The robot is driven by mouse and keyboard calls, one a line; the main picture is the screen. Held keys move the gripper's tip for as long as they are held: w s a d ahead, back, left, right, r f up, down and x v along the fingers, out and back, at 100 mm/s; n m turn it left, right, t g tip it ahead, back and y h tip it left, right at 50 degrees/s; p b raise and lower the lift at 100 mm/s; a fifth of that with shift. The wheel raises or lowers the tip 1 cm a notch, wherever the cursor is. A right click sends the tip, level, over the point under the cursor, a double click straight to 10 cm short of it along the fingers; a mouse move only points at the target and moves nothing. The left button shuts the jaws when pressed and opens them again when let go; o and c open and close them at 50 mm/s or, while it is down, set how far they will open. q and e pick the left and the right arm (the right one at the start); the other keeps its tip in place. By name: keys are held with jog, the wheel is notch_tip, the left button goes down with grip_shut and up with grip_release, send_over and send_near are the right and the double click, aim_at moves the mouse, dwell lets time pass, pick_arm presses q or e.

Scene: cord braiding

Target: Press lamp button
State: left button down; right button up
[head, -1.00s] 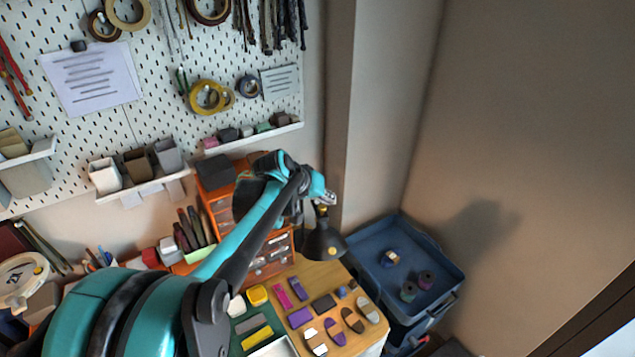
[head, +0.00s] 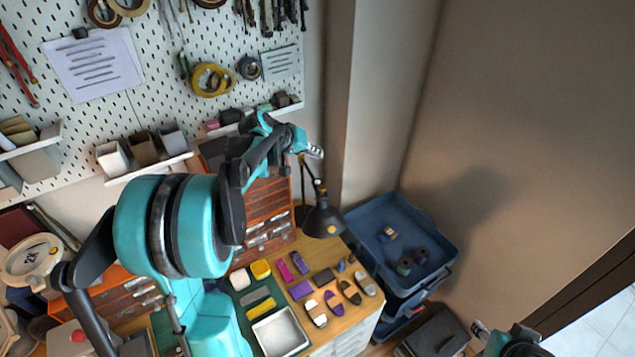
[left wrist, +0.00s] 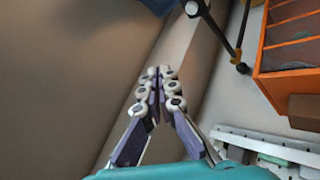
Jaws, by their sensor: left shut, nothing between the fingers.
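The black desk lamp (head: 323,219) stands near the back right corner of the wooden table, its shade tilted down. A small light spot shows on the shade, but I cannot tell whether it is the button. My left gripper (head: 315,152) is above the lamp, apart from the shade, close to the top of the lamp's thin arm. In the left wrist view its fingers (left wrist: 163,72) are shut with nothing between them. The lamp's dark arm (left wrist: 240,38) shows there at upper right. My right gripper (head: 478,327) is partly in view at lower right; its fingers are unclear.
An orange drawer cabinet (head: 268,213) stands left of the lamp and also fills the right of the left wrist view (left wrist: 290,45). Pegboard shelves (head: 150,170) are behind my left arm. Blue bins (head: 440,245) stand right of the table. Small colored pieces lie in front.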

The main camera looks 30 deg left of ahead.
aim_at(315, 182)
pick_arm(q)
notch_tip(315, 182, down, 8)
jog(key=b, duration=0.5)
jog(key=shift+f, duration=0.1)
jog(key=shift+f+b, duration=0.1)
jog(key=shift+b, duration=0.3)
dwell(0.8)
jog(key=shift+f, duration=0.3)
jog(key=shift+f+b, duration=0.35)
jog(key=shift+b, duration=0.2)
dwell(0.4)
jog(key=shift+r, duration=0.15)
jog(key=shift+r+p, duration=0.55)
jog(key=shift+r, duration=0.1)
jog(key=shift+r, duration=0.1)
